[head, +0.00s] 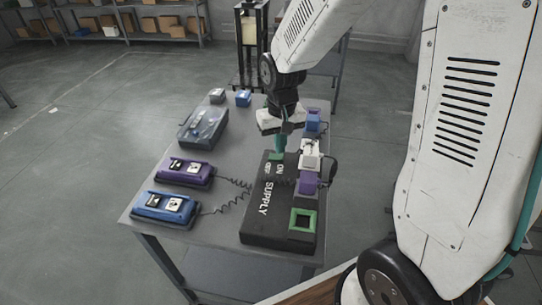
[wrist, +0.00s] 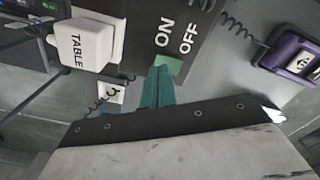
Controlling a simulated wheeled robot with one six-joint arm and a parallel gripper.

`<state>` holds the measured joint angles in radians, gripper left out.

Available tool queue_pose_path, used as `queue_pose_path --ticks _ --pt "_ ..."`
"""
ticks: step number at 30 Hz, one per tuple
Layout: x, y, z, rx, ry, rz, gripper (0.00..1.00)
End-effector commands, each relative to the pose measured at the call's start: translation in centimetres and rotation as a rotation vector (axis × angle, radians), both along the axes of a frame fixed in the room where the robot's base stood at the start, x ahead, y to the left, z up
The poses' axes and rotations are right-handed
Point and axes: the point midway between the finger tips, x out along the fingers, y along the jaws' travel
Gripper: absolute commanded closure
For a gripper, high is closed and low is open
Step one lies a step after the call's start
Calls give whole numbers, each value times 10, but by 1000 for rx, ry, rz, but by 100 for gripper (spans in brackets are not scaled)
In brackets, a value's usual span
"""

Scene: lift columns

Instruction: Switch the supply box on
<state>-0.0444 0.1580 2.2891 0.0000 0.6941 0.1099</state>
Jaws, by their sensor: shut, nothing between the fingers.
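The black supply box (head: 258,228) lies on the table, with white SUPPLY, ON and OFF lettering. Its green switch (head: 277,156) is at the far end by the lettering; it also shows in the wrist view (wrist: 168,65). Which way the switch is set I cannot tell. My gripper (head: 280,147) points down over that end. Its teal fingers (wrist: 157,88) are shut together with nothing between them. The tips are right at the switch and partly hide it; whether they touch it is unclear.
A white plug (head: 310,155) marked TABLE and a purple plug (head: 307,184) stand along the box's right side, near an empty green-framed socket (head: 303,221). A purple pendant (head: 185,172), a blue pendant (head: 166,207) and a clear case (head: 203,128) lie left, with coiled cords between.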

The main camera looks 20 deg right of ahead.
Motion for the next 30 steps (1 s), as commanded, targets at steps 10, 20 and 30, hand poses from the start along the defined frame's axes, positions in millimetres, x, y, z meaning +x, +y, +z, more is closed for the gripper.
queue_pose_path --ticks 10,20,30 --pt "0 0 -5 0 0 0 100" --pt "0 0 -10 0 1 0 100" --pt "0 0 -16 0 1 0 100"
